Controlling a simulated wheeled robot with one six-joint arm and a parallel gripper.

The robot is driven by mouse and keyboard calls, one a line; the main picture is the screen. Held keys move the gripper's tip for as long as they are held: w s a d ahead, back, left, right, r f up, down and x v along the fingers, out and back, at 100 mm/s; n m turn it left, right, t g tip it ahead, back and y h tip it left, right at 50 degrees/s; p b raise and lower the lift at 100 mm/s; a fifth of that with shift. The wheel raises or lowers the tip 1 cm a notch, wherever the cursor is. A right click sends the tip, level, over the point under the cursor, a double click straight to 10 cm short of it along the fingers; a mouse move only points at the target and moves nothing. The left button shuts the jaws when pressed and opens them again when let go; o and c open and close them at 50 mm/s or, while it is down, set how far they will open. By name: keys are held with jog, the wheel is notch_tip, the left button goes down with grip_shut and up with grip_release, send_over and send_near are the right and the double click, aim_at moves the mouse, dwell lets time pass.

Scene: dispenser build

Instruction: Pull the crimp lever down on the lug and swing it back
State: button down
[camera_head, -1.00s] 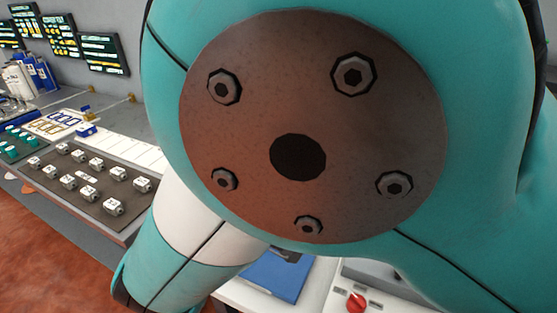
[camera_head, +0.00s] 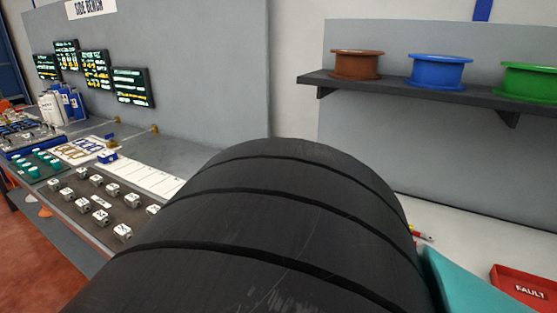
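Neither the crimp lever nor the lug can be made out in the head view. My own arm, a large black ribbed link with a teal part at lower right, fills the lower middle and hides much of the bench there. My gripper is not in view, so I cannot tell whether it is open or holds anything.
A side bench on the left holds a dark tray (camera_head: 137,199) of several small white blocks and a white strip (camera_head: 150,178). A red FAULT tray (camera_head: 526,288) lies at lower right. Brown (camera_head: 356,65), blue (camera_head: 438,72) and green (camera_head: 532,82) spools stand on a shelf (camera_head: 420,92).

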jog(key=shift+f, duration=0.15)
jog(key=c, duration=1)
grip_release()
